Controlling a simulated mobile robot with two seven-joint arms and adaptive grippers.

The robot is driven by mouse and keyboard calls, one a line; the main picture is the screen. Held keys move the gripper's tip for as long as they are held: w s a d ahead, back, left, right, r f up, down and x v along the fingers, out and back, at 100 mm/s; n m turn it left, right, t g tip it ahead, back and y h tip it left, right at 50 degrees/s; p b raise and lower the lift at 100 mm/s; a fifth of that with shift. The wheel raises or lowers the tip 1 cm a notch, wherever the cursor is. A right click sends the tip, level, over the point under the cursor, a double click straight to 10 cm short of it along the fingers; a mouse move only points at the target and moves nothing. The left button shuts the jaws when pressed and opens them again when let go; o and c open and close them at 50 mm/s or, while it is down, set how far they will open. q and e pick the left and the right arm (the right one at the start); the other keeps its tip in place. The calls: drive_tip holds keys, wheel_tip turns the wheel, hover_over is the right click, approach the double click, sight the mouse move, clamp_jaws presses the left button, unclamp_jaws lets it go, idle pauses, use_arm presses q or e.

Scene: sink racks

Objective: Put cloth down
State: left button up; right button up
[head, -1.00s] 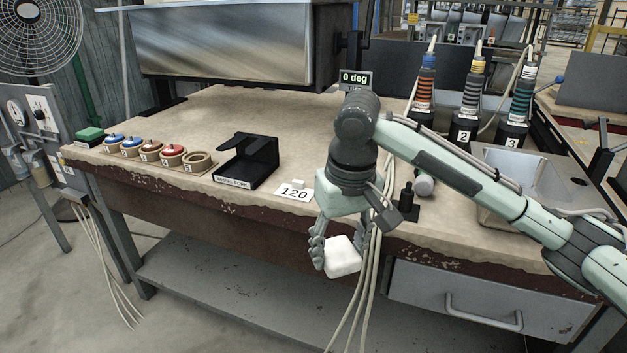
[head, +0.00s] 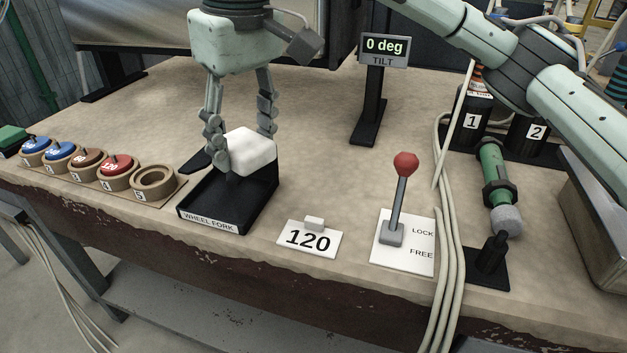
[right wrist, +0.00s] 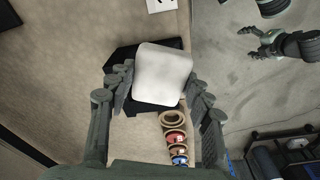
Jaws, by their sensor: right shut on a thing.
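The cloth is a white, rounded block (head: 250,150), held at the black stand marked WHEEL FORK (head: 215,217). My right gripper (head: 240,140) comes down from above and is shut on the cloth, with a finger on each side. In the right wrist view the cloth (right wrist: 163,74) sits between the fingertips and hides the middle of the black stand (right wrist: 125,56). I cannot tell whether the cloth touches the stand.
Left of the stand is a row of round holders with coloured caps (head: 117,167); the nearest holder (head: 155,180) is empty. To the right are a 120 card (head: 308,240), a red-knobbed lever (head: 405,165), the tilt display (head: 384,48) and hanging cables (head: 447,240).

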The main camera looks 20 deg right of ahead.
drive_tip(key=shift+w+d, duration=0.15)
drive_tip(key=shift+d, duration=0.05)
drive_tip(key=b, duration=0.2)
hover_over(325, 203)
drive_tip(key=f, duration=0.6)
drive_tip(key=shift+s+d+f, duration=0.1)
drive_tip(key=shift+s+f, duration=0.1)
drive_tip(key=shift+f, duration=0.2)
wheel_tip(325, 203, down, 3)
drive_tip(key=shift+f, duration=0.45)
use_arm(q)
drive_tip(key=r, duration=0.1)
drive_tip(key=w+d+r+t, duration=0.1)
drive_tip(key=r, duration=0.1)
drive_tip(key=w+d+r+t, duration=0.1)
drive_tip(key=shift+w+d+r, duration=0.15)
drive_tip(key=shift+w+r, duration=0.05)
drive_tip(key=shift+r, duration=0.05)
drive_tip(key=shift+s+a+f, duration=0.1)
drive_tip(key=shift+s+a, duration=0.15)
drive_tip(key=shift+s, duration=0.1)
use_arm(e)
drive_tip(key=shift+f, duration=0.1)
use_arm(q)
drive_tip(key=shift+a, duration=0.1)
use_arm(e)
drive_tip(key=o, duration=0.8)
